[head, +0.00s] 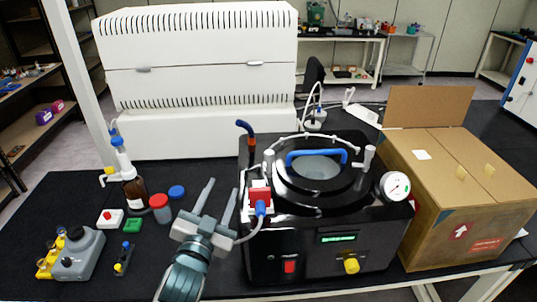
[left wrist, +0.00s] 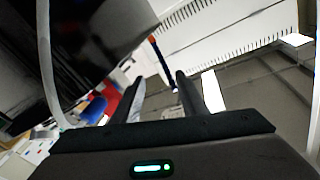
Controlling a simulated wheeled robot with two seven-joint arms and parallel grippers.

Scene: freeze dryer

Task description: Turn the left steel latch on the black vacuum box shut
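The black vacuum box (head: 322,225) stands in the middle of the bench, with a round lid and a blue handle (head: 316,153) on top. The left steel latch (head: 268,164) is a small steel cylinder standing at the left of the lid; a similar right latch (head: 369,157) stands at the right. I cannot tell how the left latch is turned. My left gripper (head: 218,196) is open and empty, to the left of the box and below the latch in the head view. Its fingers also show in the left wrist view (left wrist: 165,92). My right gripper is not in view.
A red valve block (head: 260,193) with a blue fitting and hose sits beside the left latch. A gauge (head: 395,186) and a cardboard box (head: 455,190) are at right. Bottles (head: 132,187) and small items stand left.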

